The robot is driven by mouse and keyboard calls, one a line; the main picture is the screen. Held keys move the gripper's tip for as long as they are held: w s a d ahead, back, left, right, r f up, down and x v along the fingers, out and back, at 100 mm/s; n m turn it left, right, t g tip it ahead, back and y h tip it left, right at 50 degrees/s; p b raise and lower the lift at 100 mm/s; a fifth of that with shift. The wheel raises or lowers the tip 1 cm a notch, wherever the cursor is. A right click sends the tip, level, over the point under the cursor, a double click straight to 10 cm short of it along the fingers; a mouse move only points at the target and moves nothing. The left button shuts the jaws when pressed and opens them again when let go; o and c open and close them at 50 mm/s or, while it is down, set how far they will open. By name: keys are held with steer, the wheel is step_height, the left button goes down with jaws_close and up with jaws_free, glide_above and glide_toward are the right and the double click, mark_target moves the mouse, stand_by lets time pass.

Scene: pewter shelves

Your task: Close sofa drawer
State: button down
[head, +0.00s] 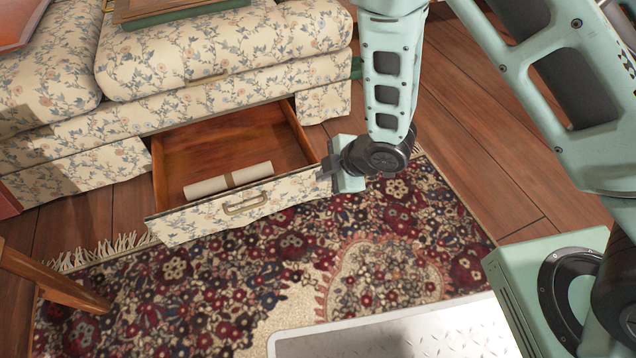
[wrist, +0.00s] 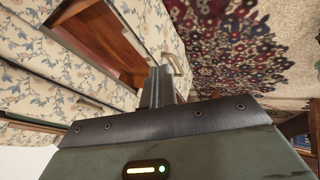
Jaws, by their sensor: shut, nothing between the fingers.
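The floral sofa (head: 210,65) stands at the upper left of the head view. Its drawer (head: 215,217) is pulled out over the rug, with a floral front, a brass-coloured handle (head: 245,204) and a brown wooden inside. A pale rolled item with a band (head: 228,180) lies in the drawer. My gripper (head: 326,172) is shut and empty at the right end of the drawer front; whether it touches is unclear. In the wrist view the shut fingers (wrist: 157,88) show near the drawer's handle (wrist: 173,64).
A patterned rug (head: 290,265) lies under and in front of the drawer. A wooden leg (head: 60,278) stands at the left. Bare wooden floor (head: 475,165) shows to the right.

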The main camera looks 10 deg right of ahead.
step_height(320, 180, down, 3)
steer(key=b, duration=0.9)
glide_toward(293, 180)
steer(key=shift+n, duration=0.3)
steer(key=shift+x, duration=2.4)
